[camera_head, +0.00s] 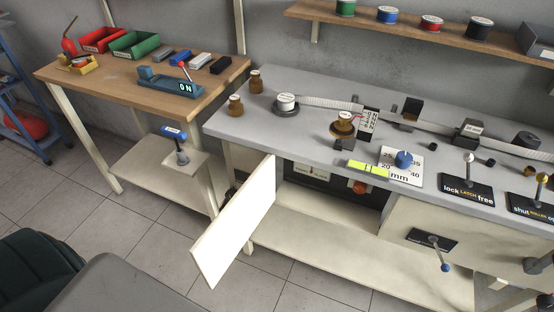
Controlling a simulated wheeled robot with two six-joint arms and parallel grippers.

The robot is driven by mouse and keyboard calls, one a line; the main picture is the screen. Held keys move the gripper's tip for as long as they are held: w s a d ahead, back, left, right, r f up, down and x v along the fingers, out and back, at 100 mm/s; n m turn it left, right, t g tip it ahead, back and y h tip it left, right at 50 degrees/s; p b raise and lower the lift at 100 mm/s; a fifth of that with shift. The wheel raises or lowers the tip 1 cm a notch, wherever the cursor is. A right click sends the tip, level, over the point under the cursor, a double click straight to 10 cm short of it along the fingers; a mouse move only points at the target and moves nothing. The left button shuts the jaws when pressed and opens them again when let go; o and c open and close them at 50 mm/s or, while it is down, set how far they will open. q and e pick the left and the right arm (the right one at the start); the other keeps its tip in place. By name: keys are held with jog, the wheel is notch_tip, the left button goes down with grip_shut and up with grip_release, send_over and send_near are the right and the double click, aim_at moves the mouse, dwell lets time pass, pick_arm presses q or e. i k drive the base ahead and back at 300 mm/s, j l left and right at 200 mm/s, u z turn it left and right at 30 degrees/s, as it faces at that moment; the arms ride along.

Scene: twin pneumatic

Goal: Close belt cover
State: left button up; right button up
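A white flat panel (236,226), which looks like the belt cover, stands swung open below the front of the grey-topped workbench (250,125). It sticks out to the front left, its right edge near the bench's open compartment. Inside the opening, a dark recess (345,184) shows, with a small white label (311,173) and a red round part (360,187). No latch or handle is clear on the panel. Neither of my grippers is in view.
A lever with a blue knob (445,267) sticks out from the bench front. A wooden side table (110,85) stands at the left, with a small lower stand (185,162). A dark green chair (40,265) is at the lower left. Tiled floor (140,235) is clear left of the panel.

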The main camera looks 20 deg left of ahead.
aim_at(214, 252)
jog(key=j+z, duration=0.25)
jog(key=j, duration=0.4)
jog(key=j+z, duration=0.2)
jog(key=j, duration=0.4)
jog(key=j+z, duration=0.25)
jog(key=j, duration=0.4)
jog(key=k+j+z, duration=0.25)
jog(key=j, duration=0.35)
jog(key=i, duration=0.05)
